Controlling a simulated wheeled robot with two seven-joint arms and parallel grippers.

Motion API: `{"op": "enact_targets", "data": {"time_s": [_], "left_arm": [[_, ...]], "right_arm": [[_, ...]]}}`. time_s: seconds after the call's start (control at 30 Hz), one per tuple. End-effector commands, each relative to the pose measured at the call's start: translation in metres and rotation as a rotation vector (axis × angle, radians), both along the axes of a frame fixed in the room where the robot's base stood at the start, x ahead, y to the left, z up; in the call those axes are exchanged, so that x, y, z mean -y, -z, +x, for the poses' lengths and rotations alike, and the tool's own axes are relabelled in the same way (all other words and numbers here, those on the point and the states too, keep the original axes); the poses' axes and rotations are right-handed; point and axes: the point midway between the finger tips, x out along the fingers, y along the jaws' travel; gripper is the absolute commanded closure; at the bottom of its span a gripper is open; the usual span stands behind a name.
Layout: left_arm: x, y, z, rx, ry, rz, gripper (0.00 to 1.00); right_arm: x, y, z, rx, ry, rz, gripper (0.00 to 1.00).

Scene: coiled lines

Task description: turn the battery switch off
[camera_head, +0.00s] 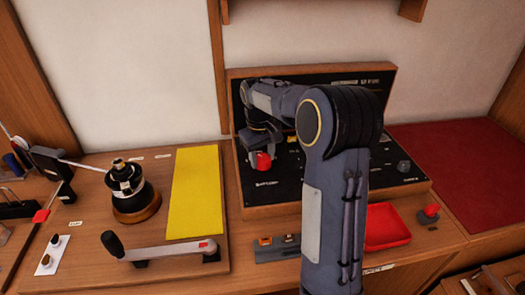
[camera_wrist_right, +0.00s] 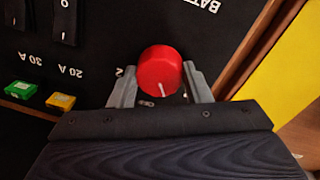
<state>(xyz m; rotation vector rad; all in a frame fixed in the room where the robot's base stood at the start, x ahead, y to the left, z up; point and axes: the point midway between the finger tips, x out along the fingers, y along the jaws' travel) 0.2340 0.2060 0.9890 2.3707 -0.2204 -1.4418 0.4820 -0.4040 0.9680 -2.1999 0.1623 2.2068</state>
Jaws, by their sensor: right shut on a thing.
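The battery switch is a round red knob (camera_head: 263,161) on the lower left of the black sloping panel (camera_head: 300,192). The red knob fills the middle of the right wrist view (camera_wrist_right: 160,70). A white line on it points down and slightly right in that view, and part of an upside-down "BAT" label shows beside it. My right gripper (camera_wrist_right: 158,88) is shut on the knob, one finger on each side; it also shows in the head view (camera_head: 263,148). My arm hides much of the panel. My left gripper is out of view.
A red tray (camera_head: 388,228) and a small red-topped block (camera_head: 429,213) are right of my arm. Green (camera_wrist_right: 22,91) and yellow (camera_wrist_right: 60,101) fuses sit on the panel.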

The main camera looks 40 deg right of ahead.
Motion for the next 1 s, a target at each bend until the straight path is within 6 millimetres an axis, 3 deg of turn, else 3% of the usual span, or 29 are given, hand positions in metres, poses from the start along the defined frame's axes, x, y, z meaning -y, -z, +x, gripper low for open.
{"op": "enact_targets", "data": {"time_s": [0.5,1.0], "left_arm": [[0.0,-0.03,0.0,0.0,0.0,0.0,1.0],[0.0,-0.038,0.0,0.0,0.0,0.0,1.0]], "right_arm": [[0.0,-0.002,0.001,-0.001,0.438,-0.001,0.79],[0.001,0.0,0.002,0.001,0.606,-0.002,0.79]]}}
